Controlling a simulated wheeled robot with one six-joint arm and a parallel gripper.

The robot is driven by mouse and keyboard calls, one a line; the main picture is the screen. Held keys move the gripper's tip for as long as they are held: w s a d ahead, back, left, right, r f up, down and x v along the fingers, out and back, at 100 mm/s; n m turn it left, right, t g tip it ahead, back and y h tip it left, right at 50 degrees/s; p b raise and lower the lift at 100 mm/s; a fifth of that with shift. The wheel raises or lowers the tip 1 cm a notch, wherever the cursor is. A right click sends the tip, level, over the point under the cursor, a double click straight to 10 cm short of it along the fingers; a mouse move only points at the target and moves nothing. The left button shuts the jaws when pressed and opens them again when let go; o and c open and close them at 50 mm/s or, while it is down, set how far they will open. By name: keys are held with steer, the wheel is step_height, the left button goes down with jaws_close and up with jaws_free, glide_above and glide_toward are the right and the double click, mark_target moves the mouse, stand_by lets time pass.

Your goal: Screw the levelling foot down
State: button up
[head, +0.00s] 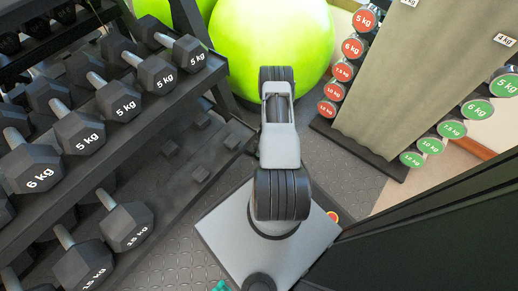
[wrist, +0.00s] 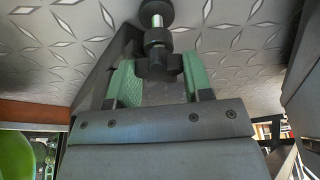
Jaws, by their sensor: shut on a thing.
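The levelling foot (wrist: 157,15) is in the upper middle of the wrist view. It has a round dark pad, a short bright threaded stem and a dark nut or collar, with a dark block below. My gripper (wrist: 159,66) has green fingers, one on each side of that dark block, shut on the foot's lower part. The pad lies against the patterned grey tile surface in the picture; I cannot tell whether it touches. The fingers partly hide the dark block. In the head view the levelling foot is not visible.
A dumbbell rack (head: 110,130) stands along the left. Lime exercise balls (head: 268,45) are at the back. A dark panel (head: 440,230) closes in the lower right. Tile floor (head: 190,235) shows beside the rack.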

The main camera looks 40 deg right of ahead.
steer(key=shift+s+a+f, duration=0.15)
steer(key=shift+s, duration=0.05)
steer(key=o, duration=1.1)
steer(key=shift+w, duration=0.1)
steer(key=shift+w+r+p, duration=0.1)
steer(key=shift+r+p, duration=0.85)
steer(key=shift+r, duration=0.3)
steer(key=n+g, duration=0.1)
steer(key=n, duration=0.4)
steer(key=shift+w, duration=0.1)
steer(key=shift+n+g, duration=0.5)
steer(key=shift+n, duration=0.8)
